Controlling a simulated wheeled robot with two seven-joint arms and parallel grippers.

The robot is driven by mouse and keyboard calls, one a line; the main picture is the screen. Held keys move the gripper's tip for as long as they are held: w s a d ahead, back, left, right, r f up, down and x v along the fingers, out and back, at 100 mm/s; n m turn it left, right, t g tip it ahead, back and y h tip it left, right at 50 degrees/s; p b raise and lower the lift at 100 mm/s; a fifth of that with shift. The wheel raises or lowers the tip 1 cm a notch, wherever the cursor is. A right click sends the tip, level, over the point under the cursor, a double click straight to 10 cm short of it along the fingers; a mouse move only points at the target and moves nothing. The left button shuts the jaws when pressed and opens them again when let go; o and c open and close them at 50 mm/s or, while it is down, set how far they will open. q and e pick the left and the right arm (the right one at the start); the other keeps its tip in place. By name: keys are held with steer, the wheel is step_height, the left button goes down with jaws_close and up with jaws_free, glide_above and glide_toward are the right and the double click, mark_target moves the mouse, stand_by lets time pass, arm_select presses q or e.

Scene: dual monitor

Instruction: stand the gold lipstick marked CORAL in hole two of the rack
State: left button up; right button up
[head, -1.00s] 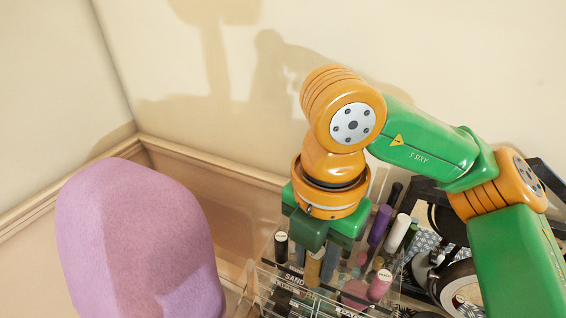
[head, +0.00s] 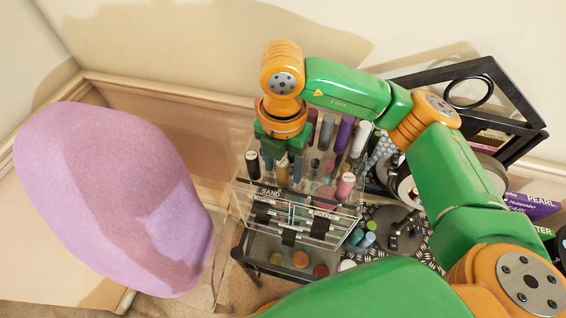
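My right gripper (head: 283,152) points down over the back left of the clear rack (head: 335,224). A gold tube (head: 283,174) stands upright directly under it, its upper part hidden by the fingers. I cannot tell whether the fingers grip it, or whether its foot is in a hole. No CORAL mark is readable on it. The rack's front carries a label reading SAND and another I cannot read clearly. A dark tube (head: 252,164) with a pale top is left of the gold one. A pink tube (head: 345,186) stands to the right. My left gripper is out of view.
Purple (head: 344,133) and white (head: 360,139) tubes stand behind on the right. A large rounded lilac object (head: 110,200) fills the left. A black framed case (head: 470,90) and a purple box (head: 532,206) are at the right. A wooden ledge runs along the wall.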

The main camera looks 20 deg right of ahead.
mark_target(283, 163)
steer(key=shift+s+r, duration=0.1)
steer(key=shift+s, duration=0.05)
steer(key=shift+r, duration=0.3)
step_height(283, 163, up, 11)
steer(key=shift+r, duration=0.2)
